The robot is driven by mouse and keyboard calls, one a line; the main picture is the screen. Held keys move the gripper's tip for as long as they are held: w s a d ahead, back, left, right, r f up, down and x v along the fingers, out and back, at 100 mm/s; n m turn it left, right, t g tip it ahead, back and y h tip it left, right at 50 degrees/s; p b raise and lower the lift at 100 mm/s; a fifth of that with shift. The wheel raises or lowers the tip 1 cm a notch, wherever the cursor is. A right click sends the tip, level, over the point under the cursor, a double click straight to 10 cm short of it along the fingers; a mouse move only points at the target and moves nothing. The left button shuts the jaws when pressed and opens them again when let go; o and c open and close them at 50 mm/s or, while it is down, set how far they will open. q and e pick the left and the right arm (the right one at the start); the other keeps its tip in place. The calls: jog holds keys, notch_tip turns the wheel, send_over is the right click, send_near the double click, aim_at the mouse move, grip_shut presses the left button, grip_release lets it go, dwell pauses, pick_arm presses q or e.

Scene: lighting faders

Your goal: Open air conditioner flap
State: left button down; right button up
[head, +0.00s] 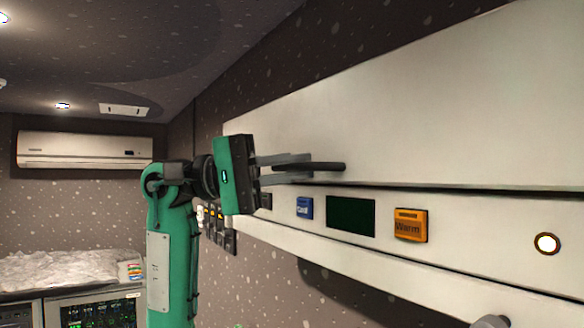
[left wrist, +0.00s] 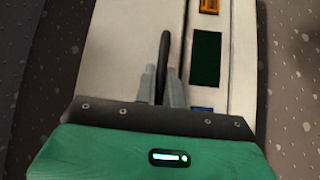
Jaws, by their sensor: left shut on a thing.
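The air conditioner (head: 480,225) is a long white unit on the right wall in the head view. Its flap (head: 430,110) is the broad white upper panel, with a dark handle (head: 328,166) at its lower edge. My left gripper (head: 300,165) is shut on the handle, whose free end sticks out past the fingers. In the left wrist view, the handle (left wrist: 165,45) runs between the two grey fingers (left wrist: 160,82). A dark line runs under the flap; I cannot tell whether it is ajar.
Below the flap are a blue button (head: 304,208), a dark screen (head: 350,216), an orange "Warm" button (head: 410,225) and a lit round button (head: 547,244). Small switches (head: 218,225) are on the wall behind my arm. Another white unit (head: 80,149) hangs on the far wall.

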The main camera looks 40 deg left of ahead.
pick_arm(q)
jog(key=shift+s+a+r, duration=0.1)
jog(key=shift+s+r, duration=0.05)
jog(key=shift+s, duration=0.05)
jog(key=s+a+r+n+g+y+p, duration=0.1)
jog(key=s+r+n+y+p, duration=0.1)
jog(key=r+p, duration=0.3)
jog(key=s+a+r+n+g+y+p, duration=0.1)
jog(key=s+r+p, duration=0.3)
jog(key=r, duration=0.6)
jog(key=shift+s+a+r+n+g+y+p, duration=0.25)
jog(key=shift+a+n+g+y+p, duration=0.1)
jog(key=shift+n+y+p, duration=0.55)
jog(key=c, duration=1.5)
grip_release()
jog(key=shift+w+d, duration=0.1)
